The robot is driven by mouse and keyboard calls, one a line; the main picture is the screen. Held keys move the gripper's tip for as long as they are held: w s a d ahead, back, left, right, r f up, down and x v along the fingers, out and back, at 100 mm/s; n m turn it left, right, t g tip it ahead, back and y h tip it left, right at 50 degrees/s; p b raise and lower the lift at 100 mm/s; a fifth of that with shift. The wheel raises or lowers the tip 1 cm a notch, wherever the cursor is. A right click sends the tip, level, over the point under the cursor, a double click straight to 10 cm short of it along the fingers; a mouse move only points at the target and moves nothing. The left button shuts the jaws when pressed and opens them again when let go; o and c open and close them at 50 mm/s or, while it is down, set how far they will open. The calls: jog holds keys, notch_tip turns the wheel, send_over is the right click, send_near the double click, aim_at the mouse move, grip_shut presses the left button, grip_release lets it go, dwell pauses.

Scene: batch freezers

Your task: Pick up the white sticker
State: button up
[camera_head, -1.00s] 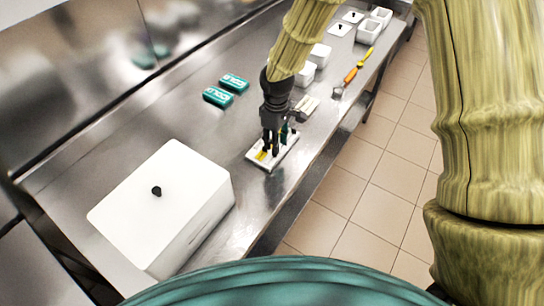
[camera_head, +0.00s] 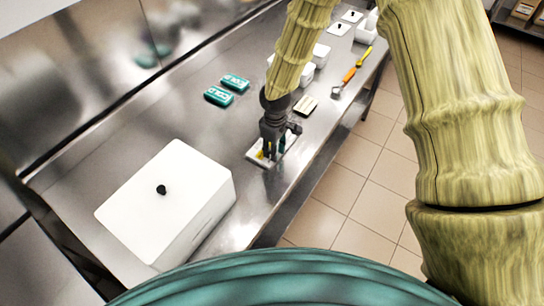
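My gripper (camera_head: 270,148) points down over a small white tray (camera_head: 250,156) near the front edge of the steel counter. Its fingers cover much of the tray. A yellow item (camera_head: 259,150) shows at the left of the fingers, and a dark teal item (camera_head: 282,143) shows at their right. I cannot single out a white sticker; it may be among the things hidden by the fingers. The fingertips are too small and dark to tell whether they are open or hold anything.
A white lidded box (camera_head: 165,205) stands at the near left. Two teal COLD packs (camera_head: 227,90) lie behind the tray. A small beige piece (camera_head: 305,105), an orange-handled tool (camera_head: 349,75) and white containers (camera_head: 319,54) are farther along. The counter between box and packs is bare.

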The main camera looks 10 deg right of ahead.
grip_shut()
jog(key=shift+r, duration=0.1)
jog(key=shift+r+b, duration=0.65)
jog(key=shift+r, duration=0.1)
jog(key=shift+r+b, duration=0.55)
jog(key=shift+r, duration=0.4)
jog(key=s+a+b, duration=0.1)
jog(key=s, duration=0.4)
jog(key=s+a+r+b, duration=0.1)
jog(key=s+b, duration=0.1)
jog(key=s, duration=0.3)
jog(key=s+a+b, duration=0.1)
jog(key=s+b, duration=0.1)
jog(key=s, duration=0.3)
jog(key=shift+s+a+r, duration=0.25)
jog(key=shift+s, duration=0.05)
jog(key=shift+r, duration=0.2)
jog(key=shift+r+p, duration=2.65)
jog(key=shift+r, duration=0.2)
jog(key=shift+s, duration=0.1)
